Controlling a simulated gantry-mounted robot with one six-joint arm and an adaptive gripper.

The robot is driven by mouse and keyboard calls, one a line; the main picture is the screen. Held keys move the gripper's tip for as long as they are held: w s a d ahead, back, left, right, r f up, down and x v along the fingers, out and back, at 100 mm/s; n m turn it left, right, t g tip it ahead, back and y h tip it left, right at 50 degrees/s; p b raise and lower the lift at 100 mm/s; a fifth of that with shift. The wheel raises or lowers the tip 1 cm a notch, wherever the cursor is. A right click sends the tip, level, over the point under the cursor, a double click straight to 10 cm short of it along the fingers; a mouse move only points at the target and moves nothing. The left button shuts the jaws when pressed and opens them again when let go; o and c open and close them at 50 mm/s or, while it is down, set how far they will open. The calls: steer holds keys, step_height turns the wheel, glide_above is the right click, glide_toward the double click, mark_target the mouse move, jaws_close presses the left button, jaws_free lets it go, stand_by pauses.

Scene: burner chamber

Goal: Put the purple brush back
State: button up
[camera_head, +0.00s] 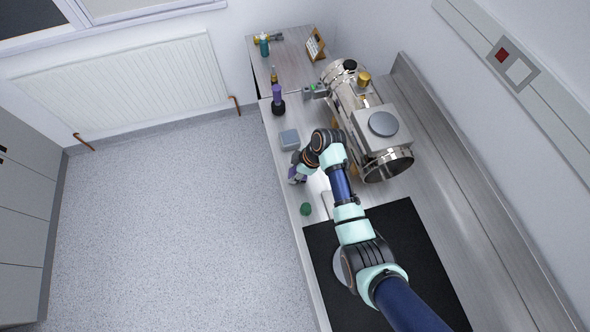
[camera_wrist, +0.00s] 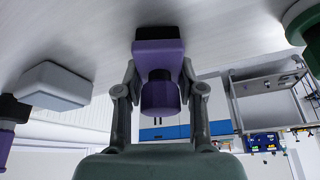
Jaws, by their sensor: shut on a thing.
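The purple brush (camera_wrist: 160,88) has a purple handle and a dark end (camera_wrist: 158,33). In the wrist view, where the tabletop shows at the top, it stands between the two fingers of my gripper (camera_wrist: 160,74). The gripper is shut on it. The dark end is at or very near the tabletop; I cannot tell if it touches. In the head view my gripper (camera_head: 298,174) is low over the bench's left edge, with the brush mostly hidden. A second purple item with a black base (camera_head: 278,97) stands farther back; part of it shows in the wrist view (camera_wrist: 6,139).
A grey block (camera_head: 289,139) lies between my gripper and the second purple item. A green object (camera_head: 305,209) sits on the near side. The metal burner chamber (camera_head: 366,118) stands to the right. A black mat (camera_head: 408,240) covers the near bench.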

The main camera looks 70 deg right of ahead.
steer(key=shift+f, duration=0.1)
steer(key=shift+f, duration=0.15)
steer(key=o, duration=1.1)
steer(key=shift+d+r, duration=0.1)
steer(key=shift+r, duration=0.4)
steer(key=p+v, duration=0.1)
steer(key=v, duration=1)
steer(key=shift+s+r+p, duration=0.15)
steer(key=shift+s+p, duration=0.05)
steer(key=shift+p, duration=0.15)
steer(key=shift+w, duration=0.1)
